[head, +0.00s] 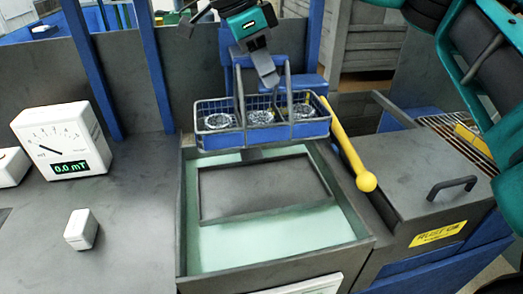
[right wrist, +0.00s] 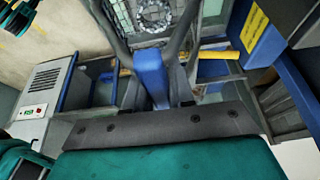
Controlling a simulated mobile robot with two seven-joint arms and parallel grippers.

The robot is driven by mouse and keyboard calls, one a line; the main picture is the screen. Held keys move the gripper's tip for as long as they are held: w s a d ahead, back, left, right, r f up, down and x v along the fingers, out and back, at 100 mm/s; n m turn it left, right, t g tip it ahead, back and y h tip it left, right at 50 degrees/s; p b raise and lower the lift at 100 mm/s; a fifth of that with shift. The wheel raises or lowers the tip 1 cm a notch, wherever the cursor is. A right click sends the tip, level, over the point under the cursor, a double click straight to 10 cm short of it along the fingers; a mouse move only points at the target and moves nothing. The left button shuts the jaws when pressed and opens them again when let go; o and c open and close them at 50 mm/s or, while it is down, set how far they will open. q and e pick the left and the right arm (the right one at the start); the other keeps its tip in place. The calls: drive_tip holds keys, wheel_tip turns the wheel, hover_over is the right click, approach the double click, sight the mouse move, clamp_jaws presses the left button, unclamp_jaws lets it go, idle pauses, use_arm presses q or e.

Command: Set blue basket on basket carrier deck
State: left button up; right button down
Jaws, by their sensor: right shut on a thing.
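The blue basket (head: 262,135) is a wire basket with a tall grey handle and several metal rings inside. My right gripper (head: 268,78) is shut on its handle from above. In the right wrist view the blue handle bar (right wrist: 151,78) sits between the fingers of my right gripper (right wrist: 152,98), with a ring in the basket beyond. The basket hangs roughly level over the rear of an open tank (head: 188,225). A dark rectangular frame (head: 205,192), which looks like the carrier deck, lies in the tank's pale green interior. I cannot tell the exact gap below the basket. My left gripper is not in view.
A yellow-knobbed lever (head: 350,150) stands close to the basket's right side. A dark lid with a handle (head: 452,187) is right of the tank. A white gauge (head: 62,140) and small white box (head: 81,229) stand left. Blue posts rise behind.

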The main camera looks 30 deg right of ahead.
sight(262, 117)
wheel_tip(262, 117, down, 11)
drive_tip(key=shift+r+b, duration=0.1)
drive_tip(key=shift+b, duration=0.65)
wheel_tip(262, 117, down, 5)
drive_tip(key=shift+f, duration=0.1)
drive_tip(key=c, duration=1.4)
unclamp_jaws()
drive_tip(key=shift+f, duration=0.25)
drive_tip(key=o, duration=0.4)
drive_tip(key=shift+r, duration=0.1)
drive_tip(key=shift+o, duration=0.2)
